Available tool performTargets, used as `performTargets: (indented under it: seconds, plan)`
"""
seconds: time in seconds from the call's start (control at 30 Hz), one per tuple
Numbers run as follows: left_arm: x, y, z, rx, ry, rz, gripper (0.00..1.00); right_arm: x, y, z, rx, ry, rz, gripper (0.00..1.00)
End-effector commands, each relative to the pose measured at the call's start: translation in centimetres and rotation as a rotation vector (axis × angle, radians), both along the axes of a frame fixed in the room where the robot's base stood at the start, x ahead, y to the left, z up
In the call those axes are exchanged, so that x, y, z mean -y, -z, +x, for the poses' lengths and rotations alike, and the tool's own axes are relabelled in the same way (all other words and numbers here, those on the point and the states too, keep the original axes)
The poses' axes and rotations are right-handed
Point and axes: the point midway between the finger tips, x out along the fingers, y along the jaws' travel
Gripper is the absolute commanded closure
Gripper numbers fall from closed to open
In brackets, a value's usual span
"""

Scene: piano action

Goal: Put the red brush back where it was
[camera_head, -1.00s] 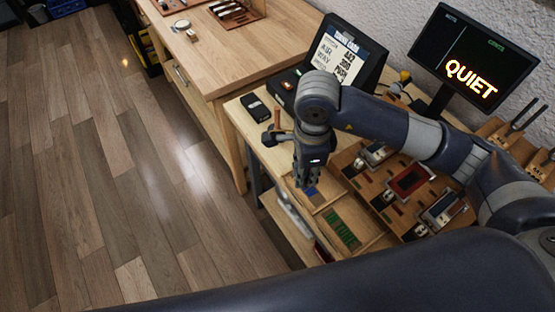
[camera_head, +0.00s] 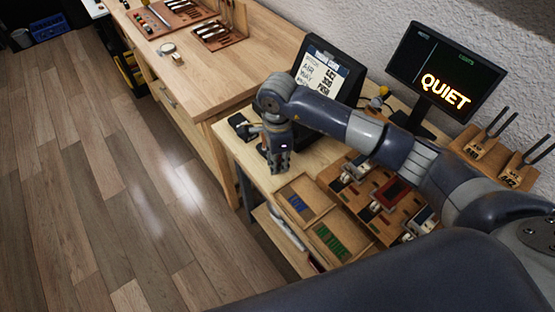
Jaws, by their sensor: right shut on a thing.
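My right gripper (camera_head: 278,162) points down over the pale wooden bench (camera_head: 238,150), at the left of the compartment trays. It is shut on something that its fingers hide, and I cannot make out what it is. I cannot pick out the red brush for certain in the head view. A small tray with blue pieces (camera_head: 297,203) and a tray with green pieces (camera_head: 331,241) lie to the right of and below the gripper. My left gripper is not in view.
A black box (camera_head: 241,121) lies just left of the gripper. A tilted screen (camera_head: 322,74) and a monitor reading QUIET (camera_head: 447,88) stand behind. A brown board with several devices (camera_head: 375,190) is at right. Below the bench, a shelf holds a pale object (camera_head: 285,226).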

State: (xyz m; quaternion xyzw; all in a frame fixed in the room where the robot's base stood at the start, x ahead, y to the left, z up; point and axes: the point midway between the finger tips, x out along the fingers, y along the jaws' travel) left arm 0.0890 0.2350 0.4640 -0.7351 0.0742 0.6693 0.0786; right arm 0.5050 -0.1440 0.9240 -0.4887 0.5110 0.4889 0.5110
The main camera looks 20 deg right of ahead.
Motion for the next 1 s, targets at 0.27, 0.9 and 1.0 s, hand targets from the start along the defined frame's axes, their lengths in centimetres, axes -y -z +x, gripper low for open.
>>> performTargets:
  seconds: [0.27,0.9,1.0]
  plan:
    - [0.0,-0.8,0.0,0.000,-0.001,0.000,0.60,0.4,0.5,1.4,-0.003,0.000,0.001,1.00]
    - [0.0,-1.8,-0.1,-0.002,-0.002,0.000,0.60,0.4,4.0,1.4,0.001,0.000,-0.001,0.78]
    - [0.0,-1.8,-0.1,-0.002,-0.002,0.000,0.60,0.4,3.9,1.4,0.000,0.000,-0.001,0.64]
